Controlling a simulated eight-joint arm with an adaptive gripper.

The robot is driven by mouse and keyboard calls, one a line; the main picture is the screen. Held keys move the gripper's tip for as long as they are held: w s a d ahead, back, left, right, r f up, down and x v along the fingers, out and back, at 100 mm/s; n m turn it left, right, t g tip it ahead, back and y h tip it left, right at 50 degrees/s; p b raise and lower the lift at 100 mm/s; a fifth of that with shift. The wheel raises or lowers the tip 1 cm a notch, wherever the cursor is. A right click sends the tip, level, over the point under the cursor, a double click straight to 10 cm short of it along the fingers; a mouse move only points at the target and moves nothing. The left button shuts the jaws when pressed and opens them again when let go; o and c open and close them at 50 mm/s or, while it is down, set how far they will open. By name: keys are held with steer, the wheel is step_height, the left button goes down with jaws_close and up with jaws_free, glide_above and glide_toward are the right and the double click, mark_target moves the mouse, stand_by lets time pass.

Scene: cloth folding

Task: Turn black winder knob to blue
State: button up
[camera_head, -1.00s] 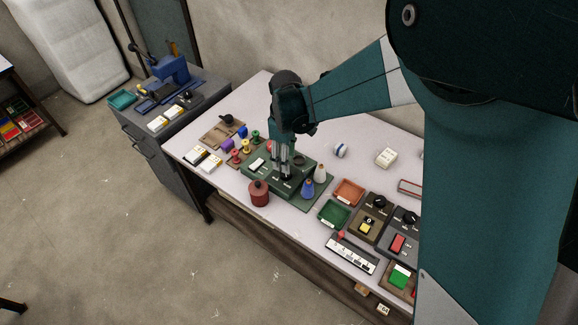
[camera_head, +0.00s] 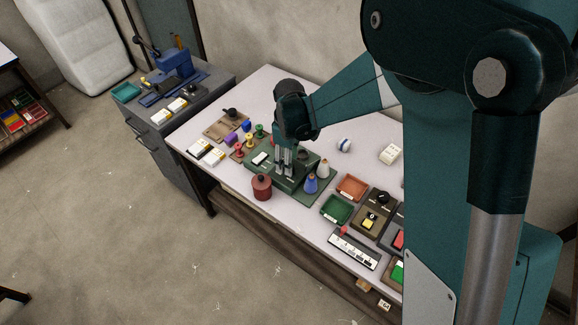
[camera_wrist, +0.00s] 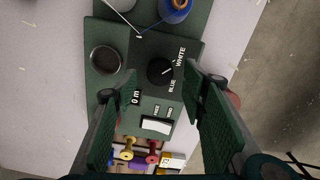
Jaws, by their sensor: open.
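The green winder (camera_head: 303,171) stands on the table in the head view. In the wrist view, its top panel (camera_wrist: 134,40) carries the round black knob (camera_wrist: 158,73), with WHITE and BLUE printed to its right. The knob's pale pointer line slants up and right, toward WHITE. My gripper (camera_wrist: 152,84) is open, with one finger on each side of the knob and clear gaps beside it. In the head view, my gripper (camera_head: 284,160) points down over the winder and hides the knob. Whether the fingertips reach the knob's depth I cannot tell.
A white switch (camera_wrist: 156,127) and a round dark cup (camera_wrist: 106,60) share the panel. A red canister (camera_head: 262,187) stands in front. Coloured spools (camera_head: 249,140) stand to its left.

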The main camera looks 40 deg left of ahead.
steer(key=shift+f, duration=1.55)
steer(key=c, duration=0.9)
